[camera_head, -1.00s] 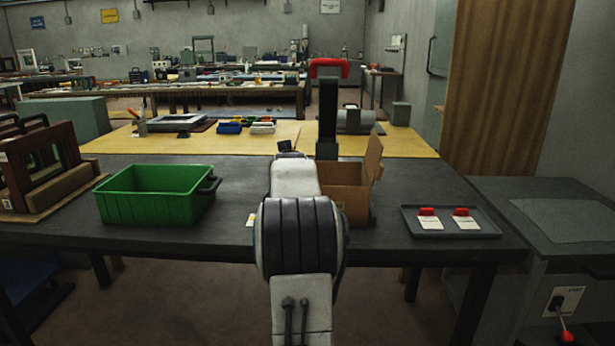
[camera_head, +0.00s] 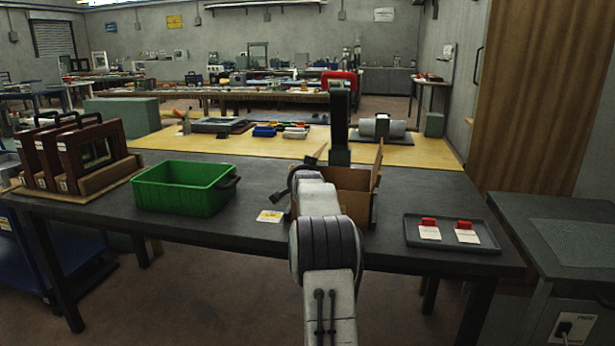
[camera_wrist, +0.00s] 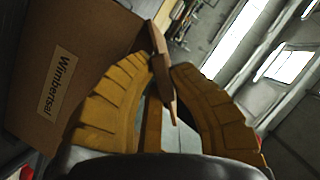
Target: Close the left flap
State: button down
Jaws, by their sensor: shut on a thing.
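The open cardboard box (camera_head: 354,205) stands on the dark table, partly hidden behind my arm. Its right flap (camera_head: 377,172) stands upright. The left flap (camera_head: 314,156) shows as a small brown piece at the box's left side, tilted up. In the wrist view, the yellow fingers of my gripper (camera_wrist: 160,66) are shut on the thin edge of a cardboard flap (camera_wrist: 164,88), which appears to be the left one. In the head view the fingers are mostly hidden by my arm.
A green bin (camera_head: 185,190) stands left of the box, with a yellow-white card (camera_head: 270,216) between them. A grey tray (camera_head: 450,240) with two red-topped items lies to the right.

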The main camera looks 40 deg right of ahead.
dwell(0.3)
jog(key=c, duration=1.1)
grip_release()
jog(key=shift+v, duration=5.95)
jog(key=shift+s, duration=0.1)
